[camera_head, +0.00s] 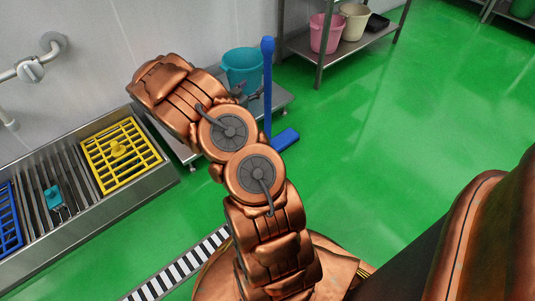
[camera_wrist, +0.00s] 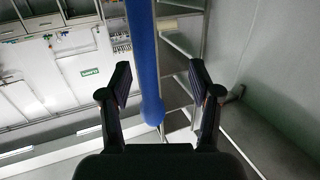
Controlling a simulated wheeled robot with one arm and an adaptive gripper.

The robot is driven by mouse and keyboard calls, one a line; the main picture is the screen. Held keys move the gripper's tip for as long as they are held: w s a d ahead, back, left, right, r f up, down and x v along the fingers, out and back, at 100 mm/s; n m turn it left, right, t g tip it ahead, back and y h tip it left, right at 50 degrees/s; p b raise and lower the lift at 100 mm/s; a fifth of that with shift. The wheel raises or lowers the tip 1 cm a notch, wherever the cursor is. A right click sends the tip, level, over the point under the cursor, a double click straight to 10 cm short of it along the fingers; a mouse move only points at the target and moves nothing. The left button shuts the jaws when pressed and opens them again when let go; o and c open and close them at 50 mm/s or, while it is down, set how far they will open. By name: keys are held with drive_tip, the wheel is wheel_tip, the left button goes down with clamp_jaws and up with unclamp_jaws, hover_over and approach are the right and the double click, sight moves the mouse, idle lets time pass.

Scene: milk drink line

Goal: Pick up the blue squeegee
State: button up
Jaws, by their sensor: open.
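The blue squeegee stands upright on the green floor beside a low metal cart. In the head view its long blue handle (camera_head: 267,90) rises with a knob at the top, and part of its flat blue head (camera_head: 286,139) shows at the floor. In the wrist view the blue handle (camera_wrist: 148,65) lies between the two fingers of my gripper (camera_wrist: 160,85), with its rounded end toward the palm. The fingers are spread on either side, apart from the handle. In the head view my arm partly hides the gripper.
A teal bucket (camera_head: 243,68) sits on the cart (camera_head: 280,97) right by the handle. A metal shelf (camera_head: 319,66) with a pink bucket (camera_head: 325,34) and a cream bucket (camera_head: 353,22) stands behind. A steel grated trough (camera_head: 160,178) runs along the left wall. The floor at right is clear.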

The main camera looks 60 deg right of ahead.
sight(265, 83)
drive_tip(key=shift+s+d+f+g+h+b, duration=0.3)
drive_tip(key=shift+s+f, duration=0.15)
drive_tip(key=shift+s, duration=0.1)
drive_tip(key=shift+s+d+f+g+h+b, duration=0.2)
drive_tip(key=shift+s+d+f+g, duration=0.1)
drive_tip(key=shift+s+f, duration=0.2)
drive_tip(key=shift+d+b, duration=0.35)
drive_tip(key=shift+d, duration=0.85)
drive_tip(key=shift+w+d+b, duration=0.15)
drive_tip(key=shift+d+b, duration=0.45)
drive_tip(key=shift+d, duration=0.2)
drive_tip(key=shift+w+d+r+b, duration=0.15)
drive_tip(key=shift+d+b, duration=0.65)
drive_tip(key=shift+d, duration=0.95)
clamp_jaws()
